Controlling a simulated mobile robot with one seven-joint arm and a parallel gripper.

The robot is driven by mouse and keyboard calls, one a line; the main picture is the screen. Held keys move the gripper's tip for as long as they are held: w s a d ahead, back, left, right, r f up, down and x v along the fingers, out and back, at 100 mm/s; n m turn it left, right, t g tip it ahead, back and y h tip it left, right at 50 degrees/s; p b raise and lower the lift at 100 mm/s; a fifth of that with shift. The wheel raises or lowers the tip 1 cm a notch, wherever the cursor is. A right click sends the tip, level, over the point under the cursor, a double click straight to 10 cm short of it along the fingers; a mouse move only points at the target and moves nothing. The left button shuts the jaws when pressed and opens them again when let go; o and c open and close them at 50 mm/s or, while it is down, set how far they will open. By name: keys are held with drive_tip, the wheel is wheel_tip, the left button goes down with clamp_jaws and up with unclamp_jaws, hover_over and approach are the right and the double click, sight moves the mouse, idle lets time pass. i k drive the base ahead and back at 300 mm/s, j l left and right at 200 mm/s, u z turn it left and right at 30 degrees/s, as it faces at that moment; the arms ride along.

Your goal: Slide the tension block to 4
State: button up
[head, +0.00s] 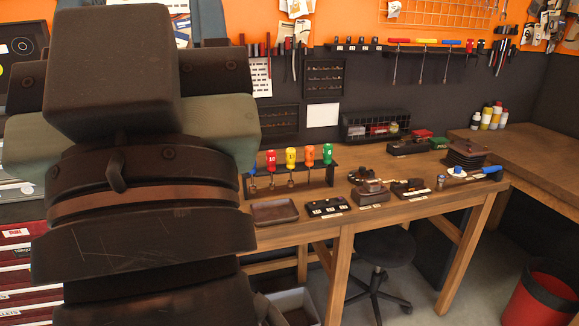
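I cannot tell for sure which item is the tension block. Candidates lie along the front of the wooden workbench (290,232): a low black block with several white labels (328,207), a brown block on a dark base (369,192), and a dark device with a small label in front (409,188). Any scale numbers are too small to read. A large dark, worn body fills the left of the view and hides the bench's left end.
A brown tray (274,212) and a rack of coloured-handle screwdrivers (291,170) stand at the left. A ribbed dark stack (466,153) and a blue-handled tool (487,173) lie right.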

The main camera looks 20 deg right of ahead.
sight(411, 182)
drive_tip(key=i+l, duration=0.75)
drive_tip(key=i+l+z, duration=0.15)
drive_tip(key=i+l, duration=0.55)
drive_tip(key=i, duration=0.1)
